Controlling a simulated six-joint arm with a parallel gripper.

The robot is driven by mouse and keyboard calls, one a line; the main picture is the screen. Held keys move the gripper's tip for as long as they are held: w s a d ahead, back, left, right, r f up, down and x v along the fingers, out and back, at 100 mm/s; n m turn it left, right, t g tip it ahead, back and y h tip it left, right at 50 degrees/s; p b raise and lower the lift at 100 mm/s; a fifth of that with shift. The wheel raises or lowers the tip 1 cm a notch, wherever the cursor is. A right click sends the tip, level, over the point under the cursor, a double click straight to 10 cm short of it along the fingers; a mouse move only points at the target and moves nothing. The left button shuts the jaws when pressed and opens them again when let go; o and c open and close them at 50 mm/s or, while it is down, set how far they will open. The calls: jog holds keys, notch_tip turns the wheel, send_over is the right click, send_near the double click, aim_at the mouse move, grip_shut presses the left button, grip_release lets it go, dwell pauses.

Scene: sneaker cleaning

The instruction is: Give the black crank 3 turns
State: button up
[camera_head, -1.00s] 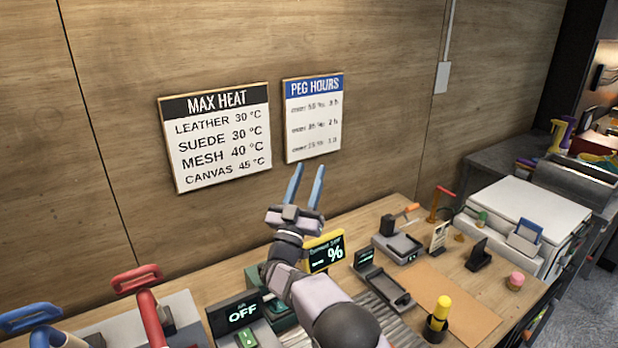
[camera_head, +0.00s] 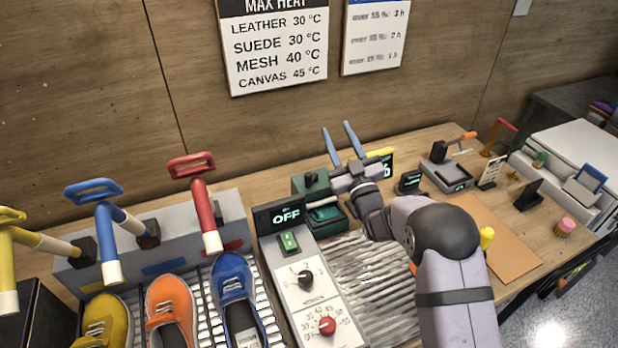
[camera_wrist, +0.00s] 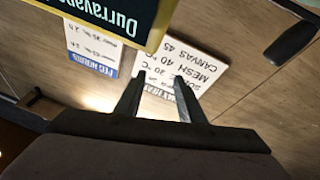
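My gripper (camera_head: 337,130) is open and empty, with two blue fingers pointing up in front of the wooden wall. Its fingers also show apart in the wrist view (camera_wrist: 158,90), with nothing between them. A green box (camera_head: 318,200) with a small black part (camera_head: 312,179) on top stands just left of my gripper. I cannot tell whether that part is the black crank. A dark rounded bar (camera_wrist: 292,40) shows at the upper right of the wrist view, and I cannot tell what it belongs to. A black knob (camera_head: 306,280) sits on the white dial panel.
Red (camera_head: 203,205), blue (camera_head: 106,235) and yellow (camera_head: 28,235) bent handles rise at the left, behind several sneakers. A display reading OFF (camera_head: 286,215) stands left of a ribbed tray (camera_head: 370,290). A yellow-framed display (camera_head: 388,160) is close behind my gripper. An orange-handled part (camera_head: 467,136) is farther right.

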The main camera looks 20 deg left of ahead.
aim_at(310, 180)
jog(key=s+f+n+g+y, duration=0.1)
jog(key=s+f+g, duration=0.7)
jog(key=s+f, duration=0.25)
jog(key=shift+w+d+p+x, duration=0.15)
jog(key=shift+p+x, duration=0.4)
jog(key=shift+x, duration=1.25)
jog(key=shift+w+d+p+x, duration=0.1)
jog(key=shift+w+p+x, duration=0.3)
jog(key=shift+x, duration=1.35)
jog(key=shift+s, duration=0.15)
jog(key=shift+a, duration=0.1)
grip_shut()
